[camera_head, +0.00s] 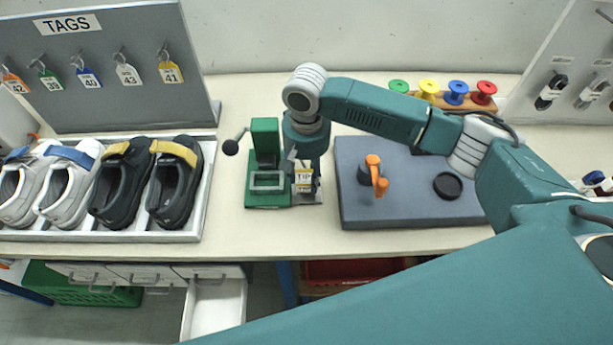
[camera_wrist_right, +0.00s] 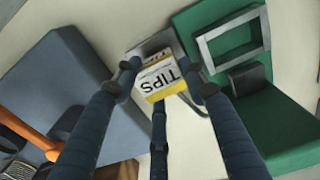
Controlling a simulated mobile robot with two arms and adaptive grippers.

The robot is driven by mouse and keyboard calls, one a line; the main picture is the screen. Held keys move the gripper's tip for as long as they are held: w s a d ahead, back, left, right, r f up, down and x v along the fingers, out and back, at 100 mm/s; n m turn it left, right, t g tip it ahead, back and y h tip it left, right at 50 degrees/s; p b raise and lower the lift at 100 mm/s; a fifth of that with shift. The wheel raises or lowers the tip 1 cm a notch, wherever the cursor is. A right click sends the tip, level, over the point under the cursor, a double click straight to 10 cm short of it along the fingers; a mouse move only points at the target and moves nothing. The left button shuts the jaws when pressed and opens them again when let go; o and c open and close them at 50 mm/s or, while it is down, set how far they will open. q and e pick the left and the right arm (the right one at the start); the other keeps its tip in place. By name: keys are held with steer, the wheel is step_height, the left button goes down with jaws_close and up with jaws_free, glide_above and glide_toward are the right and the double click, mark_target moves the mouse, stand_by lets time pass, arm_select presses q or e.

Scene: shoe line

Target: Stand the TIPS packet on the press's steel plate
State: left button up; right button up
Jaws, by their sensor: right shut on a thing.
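The TIPS packet (camera_head: 304,178), white and yellow with a "TIPS" label, is upright between the fingers of my right gripper (camera_head: 304,165). The gripper is shut on it from above; the packet also shows in the right wrist view (camera_wrist_right: 160,80), between the fingertips (camera_wrist_right: 163,75). The press (camera_head: 265,140) is green, with a black-knobbed lever on its left. Its steel plate (camera_head: 309,199) lies at its right side, directly under the packet. I cannot tell whether the packet's base touches the plate. My left gripper is out of view.
A grey mat (camera_head: 400,212) with an orange-handled tool (camera_head: 375,176) and a black round piece (camera_head: 447,186) lies to the right. A tray of shoes (camera_head: 205,220) stands left. Coloured spools (camera_head: 456,92) are behind. An open drawer (camera_head: 215,310) is below the table.

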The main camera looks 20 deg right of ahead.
mark_target(306, 176)
steer(key=shift+f, duration=1)
steer(key=shift+f, duration=0.1)
steer(key=o, duration=1.2)
step_height(306, 176, up, 11)
steer(key=shift+f+b, duration=0.1)
steer(key=shift+b, duration=1)
steer(key=shift+r, duration=0.75)
